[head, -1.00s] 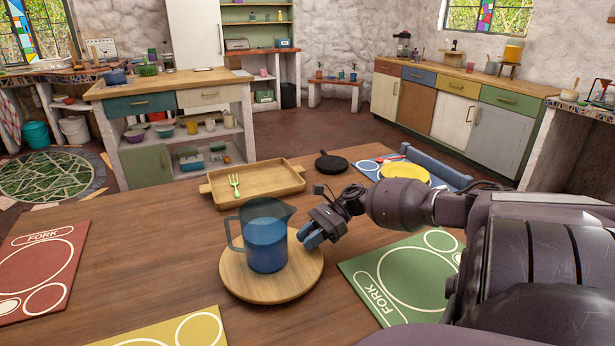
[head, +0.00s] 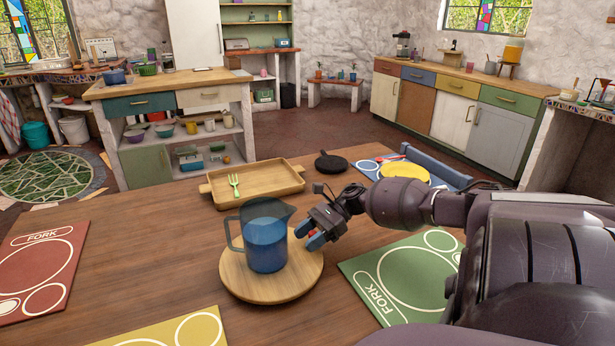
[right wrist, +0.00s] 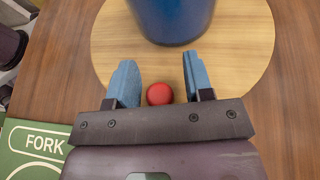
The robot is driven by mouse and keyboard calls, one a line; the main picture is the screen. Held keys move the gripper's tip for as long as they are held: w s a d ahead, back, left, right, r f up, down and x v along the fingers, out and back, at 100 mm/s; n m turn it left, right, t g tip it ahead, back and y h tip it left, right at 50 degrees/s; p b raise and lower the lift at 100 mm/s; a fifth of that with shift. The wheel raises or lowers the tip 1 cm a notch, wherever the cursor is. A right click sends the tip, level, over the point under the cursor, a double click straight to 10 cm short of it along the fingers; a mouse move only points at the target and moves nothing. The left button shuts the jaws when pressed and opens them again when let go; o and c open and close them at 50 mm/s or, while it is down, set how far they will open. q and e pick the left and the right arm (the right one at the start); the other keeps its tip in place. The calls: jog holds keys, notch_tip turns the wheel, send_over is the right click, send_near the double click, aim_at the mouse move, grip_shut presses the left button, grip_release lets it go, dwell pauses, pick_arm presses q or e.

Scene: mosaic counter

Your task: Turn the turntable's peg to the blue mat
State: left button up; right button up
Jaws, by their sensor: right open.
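The round wooden turntable (head: 300,283) lies on the table and bears a blue jug (head: 266,237). In the right wrist view the turntable (right wrist: 112,47) shows with the lower part of the jug (right wrist: 172,15). Its red peg (right wrist: 159,94) is near the rim, between the two blue fingers of my open right gripper (right wrist: 158,85), with gaps on both sides. In the head view my right gripper (head: 313,238) is at the turntable's back right edge, where the peg is mostly hidden. The blue mat (head: 367,166) is at the back right, partly under a yellow plate. My left gripper is out of view.
A green mat (head: 407,277) is at the right, a yellow one (head: 195,332) in front, a red one (head: 38,262) at the left. Bare tabletop lies left of the turntable.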

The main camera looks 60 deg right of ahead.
jog(key=v, duration=1)
jog(key=shift+d+r, duration=0.2)
jog(key=shift+d, duration=0.1)
jog(key=shift+s, duration=0.1)
